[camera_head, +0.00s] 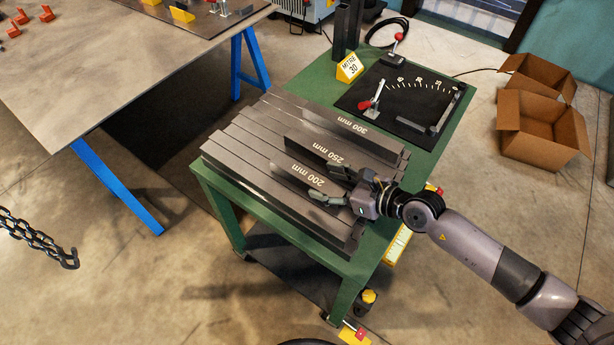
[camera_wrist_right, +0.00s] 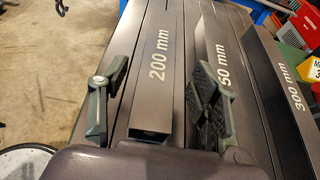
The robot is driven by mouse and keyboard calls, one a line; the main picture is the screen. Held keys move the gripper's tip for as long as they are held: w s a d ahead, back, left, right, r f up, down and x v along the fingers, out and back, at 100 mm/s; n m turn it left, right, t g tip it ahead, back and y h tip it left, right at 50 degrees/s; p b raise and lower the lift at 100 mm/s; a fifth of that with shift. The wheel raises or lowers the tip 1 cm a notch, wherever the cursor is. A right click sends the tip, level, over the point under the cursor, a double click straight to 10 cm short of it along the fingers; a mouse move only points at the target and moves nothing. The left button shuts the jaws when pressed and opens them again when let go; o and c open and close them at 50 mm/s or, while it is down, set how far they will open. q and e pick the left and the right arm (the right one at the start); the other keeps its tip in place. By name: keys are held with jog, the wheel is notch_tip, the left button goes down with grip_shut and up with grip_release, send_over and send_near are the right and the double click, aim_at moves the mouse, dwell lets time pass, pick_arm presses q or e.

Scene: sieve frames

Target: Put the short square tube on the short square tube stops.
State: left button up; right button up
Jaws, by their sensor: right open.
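The short square tube, marked 200 mm (camera_head: 292,175), lies on the dark slatted top of the green cart. In the right wrist view the tube (camera_wrist_right: 161,62) runs away from me, its hollow near end facing me. My right gripper (camera_head: 333,184) is open at the tube's near end. In the wrist view its fingers (camera_wrist_right: 160,95) stand on either side of the tube, with visible space on the left. Whether either finger touches it I cannot tell. I cannot make out which parts are the short square tube stops. My left gripper is out of view.
The 250 mm tube (camera_head: 318,151) lies close beside the right finger, and the 300 mm tube (camera_head: 345,121) farther back. A black mitre plate (camera_head: 400,98) with red-knobbed clamps is behind. A steel table (camera_head: 100,75) bears yellow and orange pieces. Cardboard boxes (camera_head: 535,140) stand right.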

aim_at(314, 179)
jog(key=p+x, duration=0.1)
jog(key=x, duration=0.4)
jog(key=shift+a, duration=0.15)
jog(key=shift+c, duration=0.2)
jog(key=shift+s, duration=0.1)
jog(key=shift+c, duration=0.7)
grip_shut()
jog(key=shift+r, duration=0.1)
